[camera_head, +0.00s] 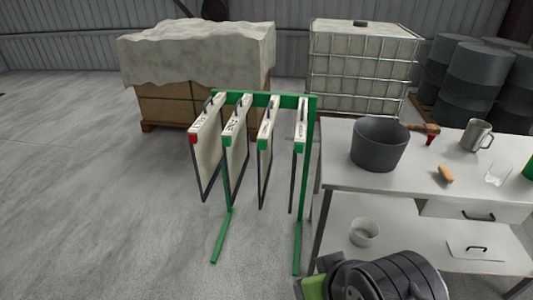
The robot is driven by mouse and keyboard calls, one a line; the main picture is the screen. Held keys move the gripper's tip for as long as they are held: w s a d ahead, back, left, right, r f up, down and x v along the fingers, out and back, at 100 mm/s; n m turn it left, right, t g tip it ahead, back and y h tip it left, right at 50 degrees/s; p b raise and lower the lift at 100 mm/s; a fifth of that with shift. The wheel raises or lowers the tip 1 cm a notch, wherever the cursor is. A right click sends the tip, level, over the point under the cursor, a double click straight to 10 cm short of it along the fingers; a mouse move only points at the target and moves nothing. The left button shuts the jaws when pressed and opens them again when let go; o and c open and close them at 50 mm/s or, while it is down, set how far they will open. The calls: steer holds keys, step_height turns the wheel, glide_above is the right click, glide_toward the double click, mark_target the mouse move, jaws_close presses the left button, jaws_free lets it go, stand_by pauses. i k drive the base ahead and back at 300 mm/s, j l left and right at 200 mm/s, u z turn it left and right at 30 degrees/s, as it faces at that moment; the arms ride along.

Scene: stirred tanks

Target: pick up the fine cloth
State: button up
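Several flat pale framed panels hang side by side on a green rack (265,98) in the middle of the view; these look like the cloths. The leftmost panel (207,150) has a red corner. The second (236,155), third (265,165) and rightmost (300,165) panels have green corners. Each has a dark handle on top and small lettering. The lettering is too small to read, so I cannot tell which is the fine cloth. My gripper is not visible; dark ribbed parts, probably of my arm, show at the bottom right, apart from the panels.
A white bench (345,178) stands right of the rack, with a grey bucket (380,145), a metal mug (476,135) and a small bowl (364,233) on its lower shelf. Behind are a covered pallet load (200,105), a caged tank (360,70) and drums (470,80). The left floor is clear.

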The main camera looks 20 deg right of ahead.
mark_target(235, 158)
steer(key=u, duration=5.7)
steer(key=z, duration=5.7)
steer(key=i+j, duration=0.15)
steer(key=i, duration=0.25)
steer(key=u, duration=0.05)
